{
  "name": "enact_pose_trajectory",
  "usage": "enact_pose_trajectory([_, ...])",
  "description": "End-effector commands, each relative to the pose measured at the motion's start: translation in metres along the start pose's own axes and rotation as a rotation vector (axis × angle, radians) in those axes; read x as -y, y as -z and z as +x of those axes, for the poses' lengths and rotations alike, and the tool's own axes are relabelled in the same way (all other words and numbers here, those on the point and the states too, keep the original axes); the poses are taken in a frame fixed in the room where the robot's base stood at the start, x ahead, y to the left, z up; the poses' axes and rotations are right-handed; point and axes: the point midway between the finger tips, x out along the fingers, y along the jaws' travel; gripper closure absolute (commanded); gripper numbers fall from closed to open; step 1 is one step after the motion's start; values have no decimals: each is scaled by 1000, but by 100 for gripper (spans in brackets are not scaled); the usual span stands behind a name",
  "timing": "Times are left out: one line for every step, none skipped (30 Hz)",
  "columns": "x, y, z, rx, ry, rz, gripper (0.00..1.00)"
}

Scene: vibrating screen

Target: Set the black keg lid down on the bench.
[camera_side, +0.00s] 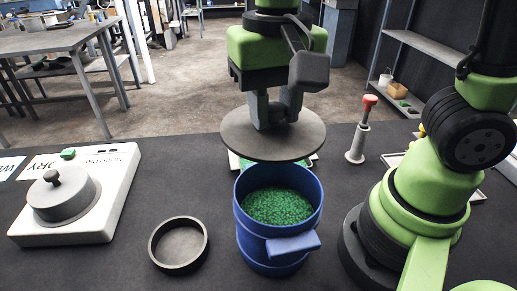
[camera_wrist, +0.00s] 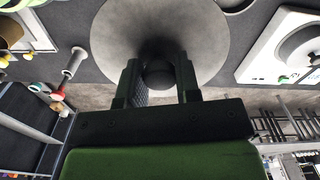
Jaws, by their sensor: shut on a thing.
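The keg lid (camera_side: 240,137) is a dark grey disc held level by my gripper (camera_side: 272,112), which is shut on its knob. It hangs above and slightly behind the open blue keg (camera_side: 252,240), and I see green granules (camera_side: 277,206) inside the keg. In the wrist view the lid (camera_wrist: 115,40) fills the top middle, with my gripper (camera_wrist: 158,72) around the round knob.
A white machine (camera_side: 118,185) with a grey knobbed cover (camera_side: 62,197) stands on the left. A shallow dark ring-shaped dish (camera_side: 178,244) lies left of the keg. A red-topped post (camera_side: 360,140) stands to the right. A green-and-white item (camera_side: 235,161) is partly hidden behind the keg.

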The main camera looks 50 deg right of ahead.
Motion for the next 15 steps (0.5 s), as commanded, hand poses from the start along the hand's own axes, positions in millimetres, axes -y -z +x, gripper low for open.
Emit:
enact_pose_trajectory([-2, 14, 7, 3, -4, -43, 94])
enact_pose_trajectory([-3, 22, 11, 5, -5, -80, 94])
enact_pose_trajectory([-5, 33, 17, 6, -6, -131, 94])
enact_pose_trajectory([-7, 41, 22, 6, -6, -171, 94])
enact_pose_trajectory([-9, 49, 26, 5, -5, -210, 94])
enact_pose_trajectory([-12, 59, 32, 6, -4, -261, 94])
enact_pose_trajectory([-15, 66, 36, 6, -4, -297, 94])
enact_pose_trajectory([-18, 73, 41, 6, -3, -333, 94])
enact_pose_trajectory([-22, 82, 46, 6, -3, -376, 94])
enact_pose_trajectory([-25, 87, 49, 4, -2, -405, 94])
enact_pose_trajectory([-28, 92, 53, 5, -1, -432, 94])
enact_pose_trajectory([-31, 98, 56, 4, 0, -465, 94])
enact_pose_trajectory([-33, 101, 59, 5, 0, -484, 94])
enact_pose_trajectory([-35, 104, 61, 3, 0, -503, 94])
enact_pose_trajectory([-37, 107, 63, 2, 1, -522, 94])
